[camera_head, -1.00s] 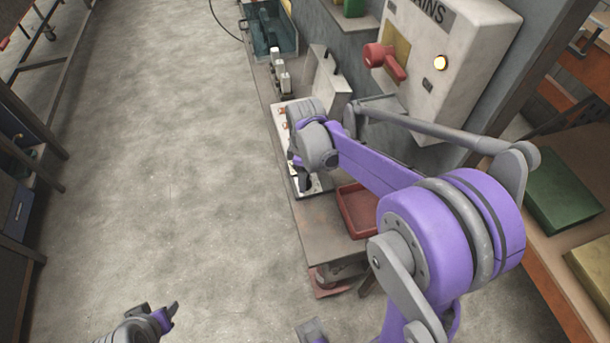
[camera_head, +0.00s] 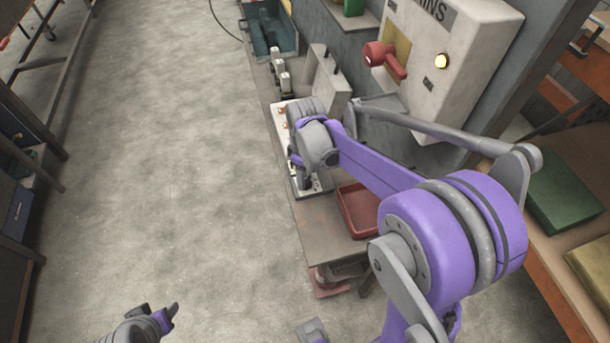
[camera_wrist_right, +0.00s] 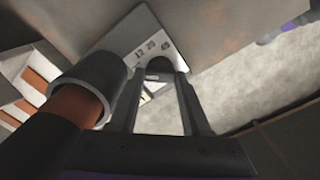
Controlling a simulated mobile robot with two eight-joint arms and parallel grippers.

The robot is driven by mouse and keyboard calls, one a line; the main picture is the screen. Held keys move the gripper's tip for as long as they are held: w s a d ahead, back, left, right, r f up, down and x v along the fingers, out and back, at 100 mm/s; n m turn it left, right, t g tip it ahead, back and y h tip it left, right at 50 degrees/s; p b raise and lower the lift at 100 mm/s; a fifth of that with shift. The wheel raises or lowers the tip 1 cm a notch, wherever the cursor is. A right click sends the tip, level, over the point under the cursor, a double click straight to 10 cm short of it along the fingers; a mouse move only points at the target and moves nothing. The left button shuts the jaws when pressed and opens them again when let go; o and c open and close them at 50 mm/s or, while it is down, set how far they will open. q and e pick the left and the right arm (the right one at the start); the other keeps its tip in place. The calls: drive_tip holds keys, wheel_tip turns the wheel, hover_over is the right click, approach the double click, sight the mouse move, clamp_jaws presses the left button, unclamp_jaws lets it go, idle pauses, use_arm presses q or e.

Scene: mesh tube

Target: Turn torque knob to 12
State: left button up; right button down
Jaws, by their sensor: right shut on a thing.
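The pale control panel (camera_head: 279,118) lies on the bench, partly covered by my right arm in the head view.
A red tray (camera_head: 357,212) sits on the bench (camera_head: 318,222) just right of the panel. A wall box (camera_head: 450,60) with a red lever (camera_head: 386,60) and a lit lamp (camera_head: 441,61) stands behind my arm. The floor at left is clear.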

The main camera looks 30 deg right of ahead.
drive_tip(key=m, duration=0.5)
drive_tip(key=shift+m+b, duration=0.3)
idle(0.4)
drive_tip(key=c, duration=0.6)
unclamp_jaws()
drive_tip(key=shift+c, duration=0.2)
wheel_tip(320, 180, up, 11)
drive_tip(key=shift+p, duration=0.45)
drive_tip(key=s+a+f+t+p, duration=0.1)
drive_tip(key=s+a+f+t, duration=0.1)
drive_tip(key=s, duration=0.6)
drive_tip(key=s+a+f+m+t+p, duration=0.1)
drive_tip(key=s+a+f+t, duration=0.1)
drive_tip(key=s+a, duration=0.3)
drive_tip(key=s+t, duration=0.1)
drive_tip(key=s, duration=0.2)
drive_tip(key=shift+a+f+m+p, duration=0.15)
drive_tip(key=shift+f+m+p, duration=0.15)
drive_tip(key=shift+f+p, duration=0.05)
